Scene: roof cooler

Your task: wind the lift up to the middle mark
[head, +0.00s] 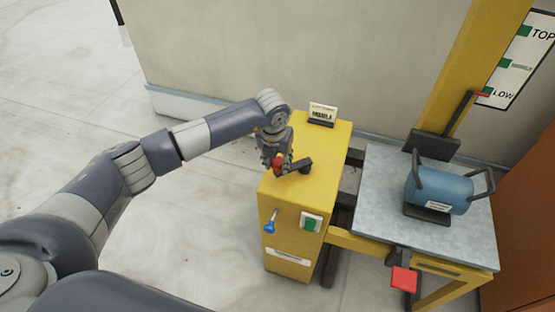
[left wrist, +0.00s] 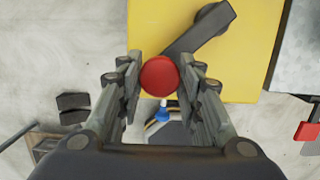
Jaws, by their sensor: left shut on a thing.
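My left gripper (head: 277,164) is shut on the red knob (head: 278,160) of the dark crank (head: 299,166) on top of the yellow winch box (head: 332,150). In the left wrist view the red knob (left wrist: 160,76) sits between the two fingers, and the crank arm (left wrist: 203,32) runs up and right from it. The lift's grey platform (head: 378,185) carries a blue cylinder (head: 440,190) with dark handles. The mark board (head: 519,55) reads TOP at its upper end and LOW at its lower end. The lift's red pointer (head: 481,93) is beside LOW. My right gripper is out of view.
A small card (head: 322,113) stands on the box, apparently reading MIDDLE. The box front has a blue-tipped lever (head: 269,224) and a green switch (head: 311,222). A red pedal-like block (head: 403,279) juts from the platform's front. A wall stands behind; open floor lies left.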

